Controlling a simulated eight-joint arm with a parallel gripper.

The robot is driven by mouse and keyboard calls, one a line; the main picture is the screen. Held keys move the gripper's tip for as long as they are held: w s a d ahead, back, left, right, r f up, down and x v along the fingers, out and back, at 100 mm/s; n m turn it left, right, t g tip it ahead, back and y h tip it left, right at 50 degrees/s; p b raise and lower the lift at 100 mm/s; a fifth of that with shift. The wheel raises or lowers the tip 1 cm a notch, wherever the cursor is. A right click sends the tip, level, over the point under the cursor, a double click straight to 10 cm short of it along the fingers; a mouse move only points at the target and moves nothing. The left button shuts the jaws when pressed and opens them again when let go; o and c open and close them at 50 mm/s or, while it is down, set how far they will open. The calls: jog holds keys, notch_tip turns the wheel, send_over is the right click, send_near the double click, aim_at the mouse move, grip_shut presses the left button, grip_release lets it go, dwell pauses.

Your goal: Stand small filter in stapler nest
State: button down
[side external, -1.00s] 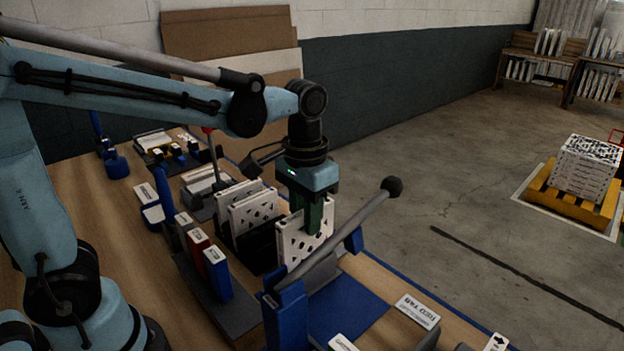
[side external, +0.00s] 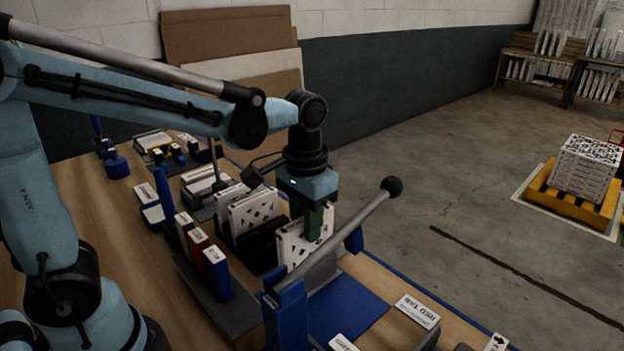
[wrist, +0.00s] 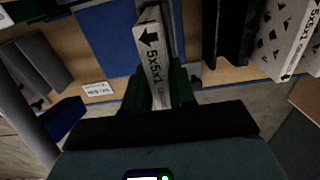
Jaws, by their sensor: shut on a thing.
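The small filter is a white panel with cut-out holes (side external: 297,244), and its top edge in the wrist view (wrist: 152,58) reads 5x5x1. My gripper (side external: 315,226) is shut on its upper edge, the green fingers on either side, also in the wrist view (wrist: 160,90). The filter is upright, just behind the grey lever (side external: 345,232) with a black knob, which hides its lower part. The lever's blue post (side external: 287,305) stands in front. I cannot make out the stapler nest or whether the filter's bottom touches anything.
A black holder (side external: 262,247) with white filters (side external: 253,210) is left of the held one. Red and blue boxes (side external: 217,272) stand further left.

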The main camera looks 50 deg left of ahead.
jog(key=shift+f, duration=1.9)
jog(key=c, duration=0.8)
grip_release()
jog(key=shift+c, duration=0.2)
notch_tip(320, 180, up, 12)
jog(key=shift+s+f, duration=0.1)
jog(key=s+a+f+t, duration=0.4)
jog(key=a+f+t, duration=0.1)
jog(key=f+t, duration=0.1)
jog(key=shift+s+f+t, duration=0.35)
jog(key=shift+t, duration=0.25)
